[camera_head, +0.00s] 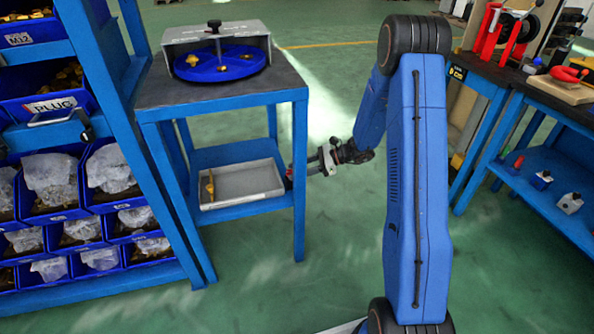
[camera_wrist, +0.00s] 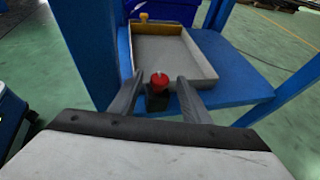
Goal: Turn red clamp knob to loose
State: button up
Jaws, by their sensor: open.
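The red clamp knob (camera_wrist: 159,81) sits on a small dark block (camera_wrist: 157,102) at the near edge of the blue stand's lower shelf, in front of the grey tray. In the wrist view my gripper (camera_wrist: 159,88) is open, with one finger on each side of the knob. A gap shows beside each finger, and I cannot see contact. In the head view my gripper (camera_head: 308,167) points left beside the stand's right leg. The red knob (camera_head: 289,174) shows there only as a small spot, mostly hidden by the leg. Its turn position is too small to read.
The grey tray (camera_head: 241,195) holds a brass fitting (camera_head: 210,186). The stand's blue leg (camera_head: 300,190) is close to my gripper. A blue turntable (camera_head: 220,66) stands on the dark top. Bins fill the left rack; a tool bench (camera_head: 558,194) stands right.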

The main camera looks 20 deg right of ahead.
aim_at(290, 171)
jog(key=shift+c, duration=0.3)
jog(key=c, duration=1)
jog(key=n+g, duration=0.2)
jog(key=g, duration=0.1)
jog(key=shift+w+n, duration=0.4)
jog(key=n+g+h, duration=0.1)
jog(key=n+g, duration=0.1)
jog(key=g, duration=0.1)
jog(key=w+n+g, duration=0.1)
jog(key=n+g, duration=0.2)
jog(key=n+g+h, duration=0.1)
jog(key=n+g, duration=0.1)
jog(key=n, duration=0.1)
jog(key=shift+w+a+g+h, duration=0.3)
jog(key=shift+w+g, duration=0.1)
jog(key=shift+w+a+n+g+h, duration=0.15)
jog(key=shift+n+g+h, duration=0.55)
jog(key=shift+n+h, duration=0.15)
jog(key=shift+w+a+n+g+h, duration=0.1)
jog(key=shift+a+n+g+h, duration=0.05)
jog(key=shift+n+g+h, duration=0.7)
jog(key=shift+n, duration=0.3)
